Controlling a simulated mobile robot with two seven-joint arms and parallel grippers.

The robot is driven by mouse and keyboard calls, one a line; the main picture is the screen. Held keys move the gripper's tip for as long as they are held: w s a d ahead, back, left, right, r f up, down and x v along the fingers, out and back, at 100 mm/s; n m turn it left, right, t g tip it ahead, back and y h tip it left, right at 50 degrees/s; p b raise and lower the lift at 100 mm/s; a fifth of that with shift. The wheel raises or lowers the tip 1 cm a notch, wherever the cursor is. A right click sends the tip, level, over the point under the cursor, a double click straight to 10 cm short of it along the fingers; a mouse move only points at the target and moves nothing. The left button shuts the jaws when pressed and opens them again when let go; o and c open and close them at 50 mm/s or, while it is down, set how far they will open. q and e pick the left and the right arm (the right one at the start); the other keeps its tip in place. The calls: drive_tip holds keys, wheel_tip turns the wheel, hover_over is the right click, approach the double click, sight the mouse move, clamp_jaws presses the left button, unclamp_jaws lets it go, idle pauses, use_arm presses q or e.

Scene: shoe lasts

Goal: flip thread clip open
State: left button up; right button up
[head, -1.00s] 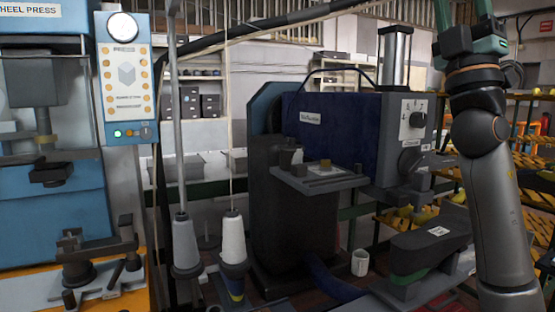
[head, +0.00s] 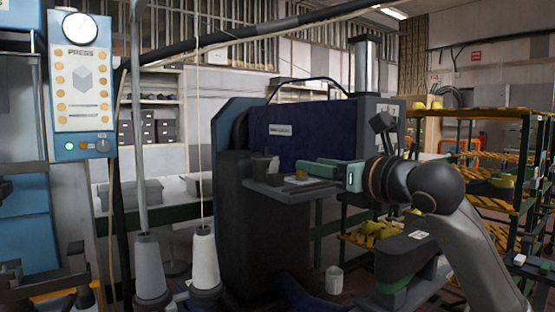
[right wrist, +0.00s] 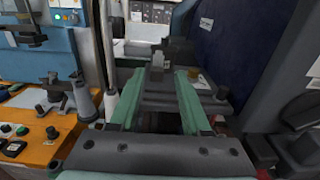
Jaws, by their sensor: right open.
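My right gripper (head: 302,169) reaches in from the right in the head view, with green fingers pointing left over the small dark shelf (head: 284,193) on the front of the blue machine. In the right wrist view its two green fingers (right wrist: 158,76) are apart with nothing gripped. A small grey upright block (right wrist: 157,66), which may be the thread clip, shows beyond and between the fingertips. In the head view a grey block (head: 264,166) stands at the shelf's left part, left of the fingertips. I cannot tell whether the clip is open or closed. My left gripper is out of view.
Two thread cones (head: 205,258) (head: 150,266) stand left of the machine, with thread running up. A blue press (right wrist: 36,58) is farther left. A brass knob (right wrist: 200,82) sits on the shelf.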

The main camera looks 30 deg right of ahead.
drive_tip(key=p, duration=0.1)
approach(274, 165)
drive_tip(key=shift+w+r, duration=1)
drive_tip(key=w, duration=0.1)
drive_tip(key=w+p, duration=0.1)
drive_tip(key=w, duration=0.2)
drive_tip(key=shift+a, duration=0.3)
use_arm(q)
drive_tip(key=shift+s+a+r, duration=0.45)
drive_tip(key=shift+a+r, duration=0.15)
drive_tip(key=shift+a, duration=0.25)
use_arm(e)
drive_tip(key=shift+w+a+f, duration=0.1)
drive_tip(key=shift+w+f, duration=0.05)
drive_tip(key=shift+w, duration=0.45)
drive_tip(key=shift+c, duration=0.3)
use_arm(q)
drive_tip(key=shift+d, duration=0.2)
use_arm(e)
clamp_jaws()
